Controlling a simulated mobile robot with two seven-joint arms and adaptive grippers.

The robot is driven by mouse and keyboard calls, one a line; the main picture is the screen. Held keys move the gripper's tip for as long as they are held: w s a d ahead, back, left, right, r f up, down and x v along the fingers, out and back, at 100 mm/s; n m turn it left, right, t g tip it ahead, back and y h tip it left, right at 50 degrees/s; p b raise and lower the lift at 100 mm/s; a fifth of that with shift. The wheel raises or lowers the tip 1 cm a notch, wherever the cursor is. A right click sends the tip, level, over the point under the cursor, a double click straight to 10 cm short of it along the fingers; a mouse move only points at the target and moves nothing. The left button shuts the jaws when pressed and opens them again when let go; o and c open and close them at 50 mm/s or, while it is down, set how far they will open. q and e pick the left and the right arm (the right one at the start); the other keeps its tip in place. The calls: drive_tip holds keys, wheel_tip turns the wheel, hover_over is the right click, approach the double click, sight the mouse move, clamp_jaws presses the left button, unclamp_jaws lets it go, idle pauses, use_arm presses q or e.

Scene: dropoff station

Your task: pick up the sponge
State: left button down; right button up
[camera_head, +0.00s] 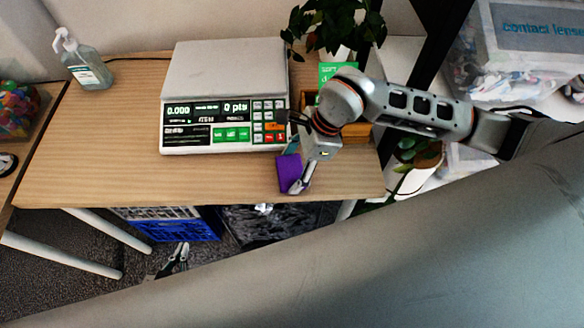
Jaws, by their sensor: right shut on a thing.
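A purple block, which I take to be the sponge (288,171), is at the front edge of the wooden table, right of centre. My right gripper (298,181) reaches down from the right and is shut on it. The fingers cover part of its right side. I cannot tell whether the sponge touches the table. My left gripper (177,256) is low in the view, below the table's front edge and away from the sponge. It is small and dark, and its finger gap is unclear.
A counting scale (225,95) stands behind the sponge on the wooden table (110,160). A wooden box (357,131) and a leafy plant (335,25) are behind my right arm. A pump bottle (85,68) stands at the back left. The table's left front is clear.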

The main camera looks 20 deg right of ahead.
sight(293, 170)
wheel_tip(293, 170, up, 20)
drive_tip(key=shift+p, duration=0.3)
drive_tip(key=shift+o, duration=0.4)
